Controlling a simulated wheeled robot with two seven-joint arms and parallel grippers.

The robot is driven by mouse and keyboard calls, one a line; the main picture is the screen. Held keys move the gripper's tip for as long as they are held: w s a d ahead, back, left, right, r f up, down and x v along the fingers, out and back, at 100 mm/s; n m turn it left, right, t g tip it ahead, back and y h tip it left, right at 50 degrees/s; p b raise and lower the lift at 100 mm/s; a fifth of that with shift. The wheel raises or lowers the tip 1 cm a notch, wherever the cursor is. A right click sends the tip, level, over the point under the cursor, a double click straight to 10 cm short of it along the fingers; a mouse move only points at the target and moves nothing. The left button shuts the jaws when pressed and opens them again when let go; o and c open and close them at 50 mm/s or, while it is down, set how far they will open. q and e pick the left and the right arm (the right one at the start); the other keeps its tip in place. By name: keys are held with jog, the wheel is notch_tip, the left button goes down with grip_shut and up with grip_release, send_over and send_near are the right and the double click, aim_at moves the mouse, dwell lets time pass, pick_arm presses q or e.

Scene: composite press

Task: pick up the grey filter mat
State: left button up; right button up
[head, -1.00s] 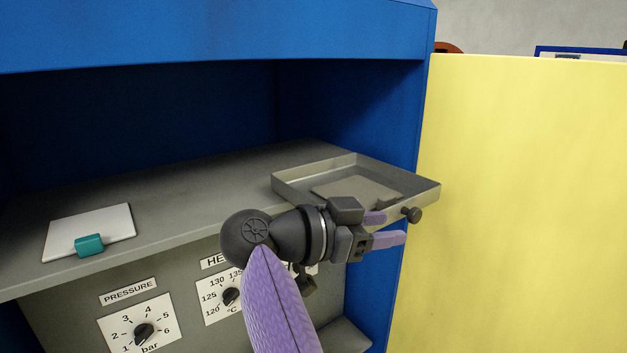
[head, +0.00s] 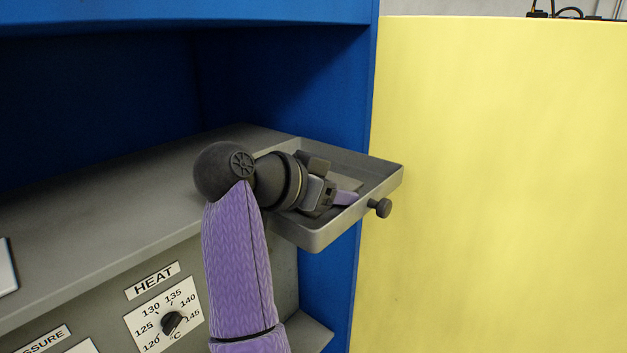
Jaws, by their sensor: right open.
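The grey filter mat (head: 352,184) lies flat in the shallow metal tray (head: 388,185) at the right end of the shelf. Only a small part of the mat shows; my right arm and gripper cover most of it. My right gripper (head: 345,199) is over the tray with its purple fingers reaching inside the rim, close to the mat. It is open, and I see nothing held in it. I cannot tell whether a fingertip touches the mat. My left gripper is out of view.
The tray has raised walls and a dark knob (head: 380,207) on its front right. The blue press housing (head: 300,85) rises behind. A yellow panel (head: 490,180) stands at the right. A heat dial (head: 171,322) is below.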

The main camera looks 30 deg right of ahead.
jog(key=shift+s+d+f, duration=0.1)
jog(key=shift+d+f, duration=0.1)
jog(key=shift+d, duration=0.25)
jog(key=shift+w, duration=0.25)
jog(key=shift+c, duration=0.6)
jog(key=shift+s, duration=0.1)
grip_shut()
